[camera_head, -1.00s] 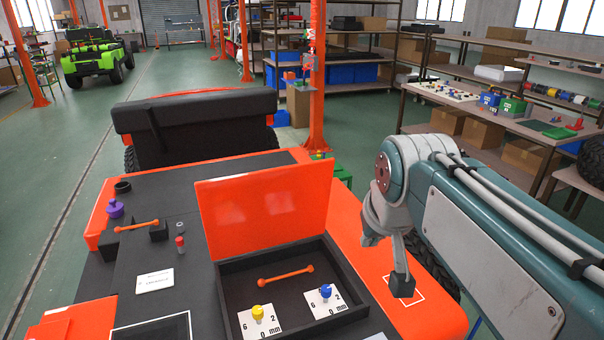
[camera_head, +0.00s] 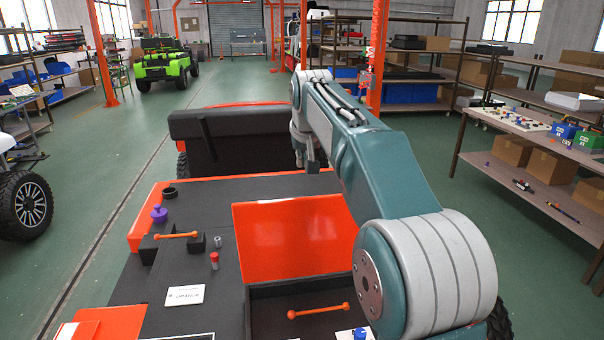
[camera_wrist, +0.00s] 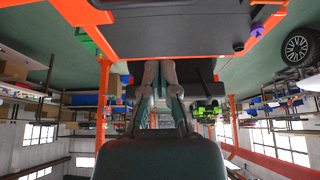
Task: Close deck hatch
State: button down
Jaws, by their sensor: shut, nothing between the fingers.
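The orange deck hatch lid (camera_head: 295,238) stands open at the back of a dark recessed box (camera_head: 268,316) in the cart's deck. An orange bar with rounded ends (camera_head: 318,311) lies inside the box. My arm covers the box's right side. My gripper (camera_head: 312,168) is raised beyond the lid's upper edge, near the deck's far end, and partly hidden by my arm. In the wrist view my gripper (camera_wrist: 161,65) is shut and empty, pointing toward the dark deck (camera_wrist: 185,30). I see no contact with the lid.
On the deck left of the hatch are a purple knob (camera_head: 158,213), an orange-handled bar (camera_head: 177,235), a red-topped peg (camera_head: 214,261) and a white label card (camera_head: 184,295). A shelf table (camera_head: 530,130) stands at the right. Open floor lies left of the cart.

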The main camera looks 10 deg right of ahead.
jog(key=x, duration=0.8)
jog(key=shift+d+f, duration=0.1)
jog(key=shift+d, duration=0.25)
jog(key=shift+s+a+f, duration=0.1)
jog(key=shift+s+f, duration=0.25)
jog(key=shift+s, duration=0.7)
jog(key=shift+s+f, duration=0.1)
jog(key=shift+s, duration=0.75)
jog(key=shift+s, duration=0.1)
